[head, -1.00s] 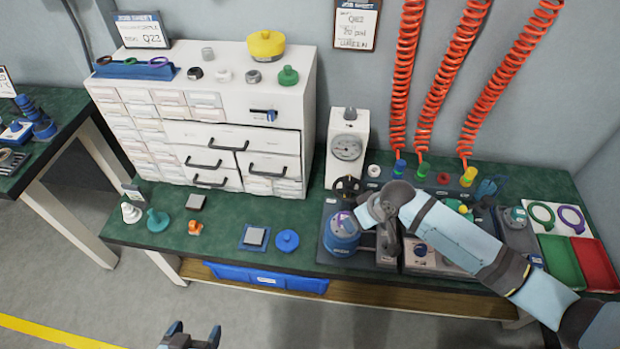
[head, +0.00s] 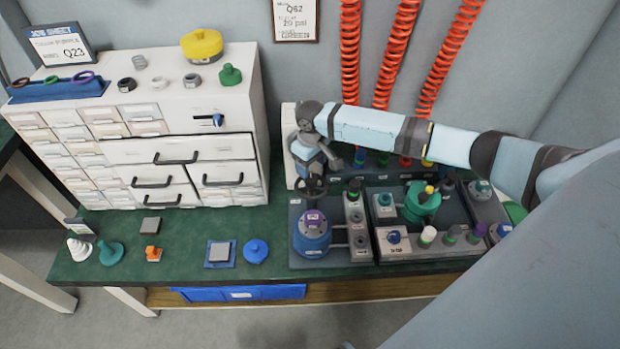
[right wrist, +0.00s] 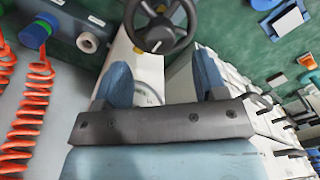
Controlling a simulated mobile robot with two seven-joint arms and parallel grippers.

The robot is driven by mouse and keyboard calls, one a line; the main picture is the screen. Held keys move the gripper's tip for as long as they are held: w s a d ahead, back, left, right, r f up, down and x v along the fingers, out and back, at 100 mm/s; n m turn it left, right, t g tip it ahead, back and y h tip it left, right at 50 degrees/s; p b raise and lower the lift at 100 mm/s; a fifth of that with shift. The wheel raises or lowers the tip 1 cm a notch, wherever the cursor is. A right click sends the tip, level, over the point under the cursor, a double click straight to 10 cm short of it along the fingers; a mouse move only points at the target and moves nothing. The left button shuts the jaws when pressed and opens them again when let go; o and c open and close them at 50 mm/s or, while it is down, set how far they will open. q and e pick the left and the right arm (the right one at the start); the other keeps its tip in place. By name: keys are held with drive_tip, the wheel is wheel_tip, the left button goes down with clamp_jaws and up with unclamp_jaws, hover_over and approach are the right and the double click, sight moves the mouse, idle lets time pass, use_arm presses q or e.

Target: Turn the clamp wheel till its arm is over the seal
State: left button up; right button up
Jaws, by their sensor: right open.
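The clamp wheel (head: 312,187) is a dark spoked handwheel behind a blue pot (head: 312,240) on the bench fixture. A small purple ring or cap, perhaps the seal (head: 314,217), sits on top of the pot. I cannot make out the clamp's arm. My right gripper (head: 312,168) is just above and behind the wheel, pointing down at it. In the right wrist view the gripper (right wrist: 164,78) has its two blue fingers apart with nothing between them, and the wheel (right wrist: 160,27) lies beyond the fingertips, apart from them. My left gripper is not in view.
A white drawer cabinet (head: 185,150) stands left of the wheel. A row of grey blocks (head: 357,225) and a panel with a green pot (head: 422,203) are to the right. Red coiled hoses (head: 395,55) hang behind.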

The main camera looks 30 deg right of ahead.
sight(311, 178)
wheel_tip(311, 178, down, 6)
drive_tip(key=shift+f, duration=0.2)
drive_tip(key=shift+c, duration=0.2)
